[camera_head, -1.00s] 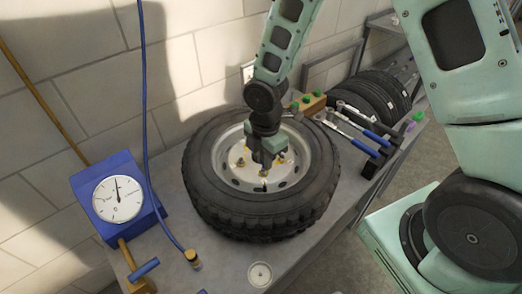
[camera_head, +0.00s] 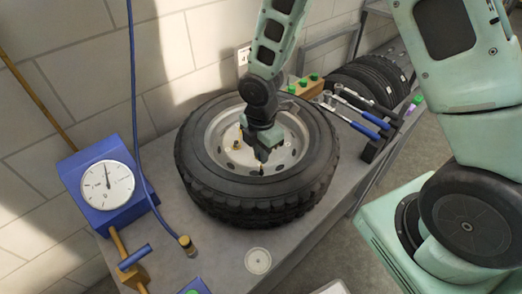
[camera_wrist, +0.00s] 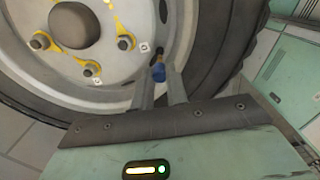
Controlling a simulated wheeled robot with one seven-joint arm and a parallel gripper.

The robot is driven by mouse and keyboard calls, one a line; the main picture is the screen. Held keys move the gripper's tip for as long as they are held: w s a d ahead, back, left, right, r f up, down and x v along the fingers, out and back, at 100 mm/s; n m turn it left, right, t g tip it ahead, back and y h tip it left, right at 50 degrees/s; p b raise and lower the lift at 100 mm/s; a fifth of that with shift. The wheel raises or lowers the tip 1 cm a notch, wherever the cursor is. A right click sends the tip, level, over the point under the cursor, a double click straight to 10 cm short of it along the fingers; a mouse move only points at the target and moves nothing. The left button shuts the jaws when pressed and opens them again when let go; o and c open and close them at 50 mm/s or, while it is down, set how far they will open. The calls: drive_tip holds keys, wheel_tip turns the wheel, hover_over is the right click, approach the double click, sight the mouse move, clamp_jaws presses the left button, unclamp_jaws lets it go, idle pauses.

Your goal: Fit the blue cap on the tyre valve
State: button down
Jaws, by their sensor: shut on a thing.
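The small blue cap (camera_wrist: 158,73) shows between the fingertips of my gripper (camera_wrist: 160,82) in the wrist view, and the gripper is shut on it. The tyre (camera_head: 205,190) lies flat on the bench with its pale rim (camera_head: 215,150) facing up. In the head view my gripper (camera_head: 262,164) is low over the near part of the rim, inside the tyre's inner edge. The cap is beside the rim's edge in the wrist view.
A blue gauge box (camera_head: 108,188) and a hanging hose with a brass end (camera_head: 187,245) stand left. A white round dish (camera_head: 258,261) lies in front of the tyre. Blue-handled tools (camera_head: 365,125) and more tyres (camera_head: 365,85) are right. Wheel nuts (camera_wrist: 41,41) stick up inside the rim.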

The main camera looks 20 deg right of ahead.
sight(262, 166)
drive_tip(key=shift+f, duration=0.2)
idle(0.3)
drive_tip(key=shift+f+b, duration=1.05)
drive_tip(key=shift+f, duration=0.35)
drive_tip(key=c, duration=0.9)
unclamp_jaws()
drive_tip(key=shift+c, duration=0.2)
drive_tip(key=shift+s+f, duration=0.1)
drive_tip(key=shift+s, duration=0.1)
drive_tip(key=shift+c, duration=0.7)
